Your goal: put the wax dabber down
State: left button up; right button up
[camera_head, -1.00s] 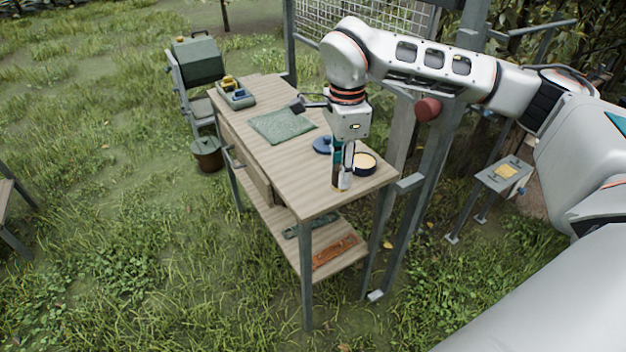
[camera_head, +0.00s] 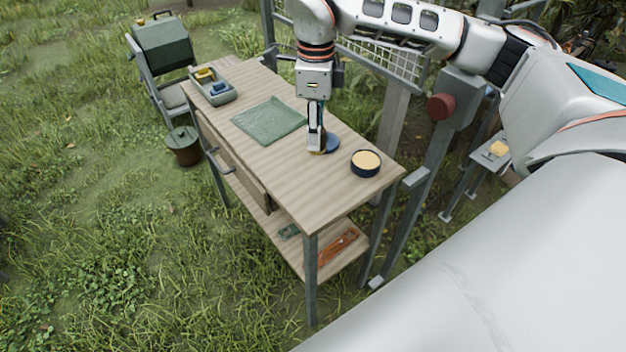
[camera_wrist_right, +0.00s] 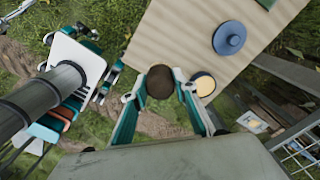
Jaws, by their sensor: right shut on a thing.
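My right gripper (camera_head: 315,146) points down over the wooden table (camera_head: 345,185), left of the blue lid (camera_head: 333,143). In the right wrist view its teal fingers (camera_wrist_right: 160,90) are shut on the wax dabber (camera_wrist_right: 160,82), whose dark brown round end shows between them. In the head view the fingers mostly hide the dabber. I cannot tell whether it touches the tabletop. The open wax tin (camera_head: 366,164), dark with pale yellow wax, stands to the right near the table's end. My left gripper is out of view.
A green cloth (camera_head: 268,120) lies left of the gripper. A grey-green tray (camera_head: 215,90) with yellow and blue things stands at the far end. The lower shelf holds an orange tool (camera_head: 338,246). A post with a red knob (camera_head: 440,107) rises behind. The near tabletop is clear.

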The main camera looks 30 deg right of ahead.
notch_tip(320, 180, down, 11)
jog(key=shift+f+p, duration=0.1)
jog(key=shift+p, duration=0.25)
jog(key=shift+w+f, duration=0.1)
jog(key=shift+f, duration=0.35)
notch_tip(320, 180, down, 3)
jog(key=shift+r, duration=0.1)
jog(key=shift+f, duration=0.4)
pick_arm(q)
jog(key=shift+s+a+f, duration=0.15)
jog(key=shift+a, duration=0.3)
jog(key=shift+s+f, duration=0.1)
pick_arm(e)
jog(key=shift+f, duration=0.15)
jog(key=o, duration=1)
